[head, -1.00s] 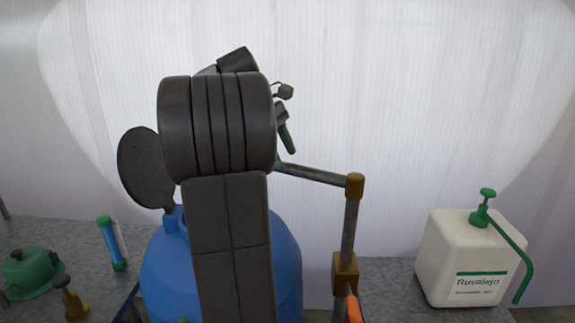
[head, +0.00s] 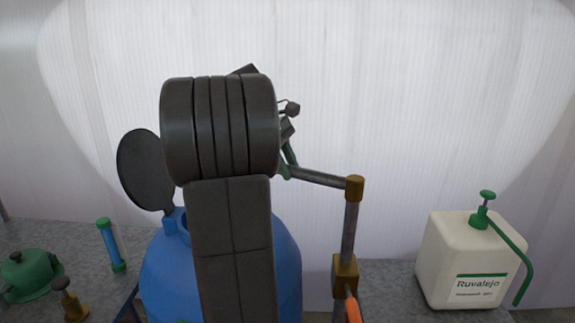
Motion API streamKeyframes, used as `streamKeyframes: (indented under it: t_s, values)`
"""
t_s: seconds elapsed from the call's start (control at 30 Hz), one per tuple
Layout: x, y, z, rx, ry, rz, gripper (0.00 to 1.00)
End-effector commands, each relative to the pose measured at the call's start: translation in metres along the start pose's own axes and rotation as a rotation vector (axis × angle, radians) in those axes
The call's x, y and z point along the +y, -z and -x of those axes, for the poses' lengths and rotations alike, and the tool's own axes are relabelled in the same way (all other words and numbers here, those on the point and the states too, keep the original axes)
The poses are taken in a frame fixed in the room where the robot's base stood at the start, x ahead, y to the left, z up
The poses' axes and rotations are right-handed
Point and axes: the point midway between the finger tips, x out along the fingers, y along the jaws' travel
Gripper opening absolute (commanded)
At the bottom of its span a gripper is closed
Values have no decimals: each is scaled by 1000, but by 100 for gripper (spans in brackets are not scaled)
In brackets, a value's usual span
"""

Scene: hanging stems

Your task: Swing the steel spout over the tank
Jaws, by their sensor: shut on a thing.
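The steel spout (head: 320,178) is a grey pipe running left from a brass elbow (head: 355,188) on top of an upright pipe. Its left end passes behind my arm, towards the tank's upper right side. The blue tank (head: 285,265) stands behind my arm, its middle hidden. Its round dark lid (head: 143,170) stands open at the left of its neck. My gripper (head: 289,163) is mostly hidden behind my arm. Its visible part reaches down to the spout's left portion and is shut on it, at a green piece there. The exact grip is hidden.
A brass block (head: 345,275) with an orange handle (head: 353,309) is low on the upright pipe. A white Ruvalejo canister (head: 465,260) with a green pump stands right. A green-capped blue tube (head: 111,246), a green domed item (head: 30,272) and a brass fitting (head: 70,303) stand left.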

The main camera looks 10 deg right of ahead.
Motion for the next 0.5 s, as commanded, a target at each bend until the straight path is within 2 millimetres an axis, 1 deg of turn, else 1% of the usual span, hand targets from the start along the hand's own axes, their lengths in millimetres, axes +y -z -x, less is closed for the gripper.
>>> streamKeyframes:
  t_s: [0.07, 0.3, 0.5]
  values:
    - [-4, -1, 2, 4, -8, 19, 0]
    - [-26, -5, 6, 32, -61, 144, 0]
    - [-33, -6, 5, 41, -79, 191, 0]
